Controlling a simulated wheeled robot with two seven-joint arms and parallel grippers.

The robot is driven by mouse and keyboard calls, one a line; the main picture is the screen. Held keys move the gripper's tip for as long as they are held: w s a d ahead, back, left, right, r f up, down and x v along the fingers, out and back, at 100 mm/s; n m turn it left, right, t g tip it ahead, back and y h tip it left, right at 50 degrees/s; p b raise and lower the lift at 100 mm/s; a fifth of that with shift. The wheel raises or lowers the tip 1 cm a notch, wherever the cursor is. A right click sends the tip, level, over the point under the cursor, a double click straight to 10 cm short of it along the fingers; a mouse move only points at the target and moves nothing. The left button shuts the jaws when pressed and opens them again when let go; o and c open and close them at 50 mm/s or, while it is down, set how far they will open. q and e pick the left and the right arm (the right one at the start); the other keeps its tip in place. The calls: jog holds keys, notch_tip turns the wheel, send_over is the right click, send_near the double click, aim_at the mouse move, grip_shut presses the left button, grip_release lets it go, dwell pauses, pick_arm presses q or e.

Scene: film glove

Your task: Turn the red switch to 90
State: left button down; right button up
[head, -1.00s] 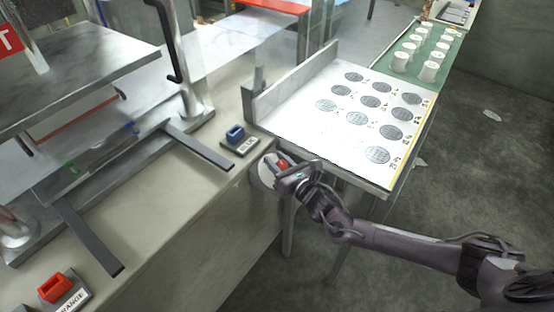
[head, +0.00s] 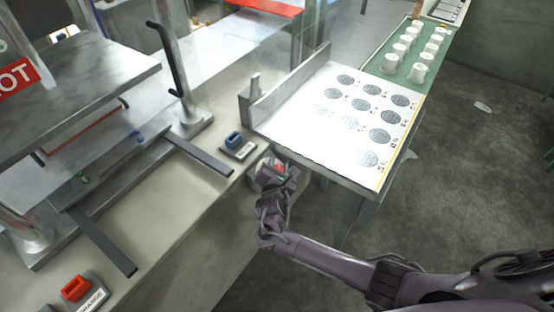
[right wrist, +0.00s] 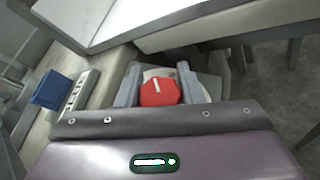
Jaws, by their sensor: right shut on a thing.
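The red switch (right wrist: 160,92) is a round red knob with a white pointer line, seen between my right gripper's two fingers in the right wrist view. In the head view only a bit of the red knob (head: 280,168) shows past my gripper, on a pale round mount at the bench's right end. My right gripper (right wrist: 165,90) is shut on the knob, one grey finger on each side. The white line points up and slightly left in the right wrist view. The scale around the knob is mostly hidden. My left gripper is not in view.
A blue rocker switch (head: 234,141) sits on the bench left of the knob. Another red switch (head: 76,288) is at the lower left. A white table (head: 300,125) with printed circles stands just behind. Free floor (head: 470,170) lies to the right.

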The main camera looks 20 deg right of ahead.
jog(key=m+g+h+p, duration=0.1)
jog(key=m+g, duration=0.1)
jog(key=shift+s+m+h, duration=0.15)
jog(key=shift+m+h, duration=0.25)
jog(key=shift+s+d+f+m+g+h+p, duration=0.15)
jog(key=shift+m+g+h+p, duration=0.15)
jog(key=shift+m+g, duration=0.45)
jog(key=shift+s+d+f+m+g+h+p, duration=0.1)
jog(key=shift+m+g+h+p, duration=0.2)
jog(key=shift+m+g, duration=0.4)
jog(key=shift+g, duration=0.25)
jog(key=o, duration=1)
jog(key=shift+c, duration=0.2)
jog(key=shift+r, duration=0.1)
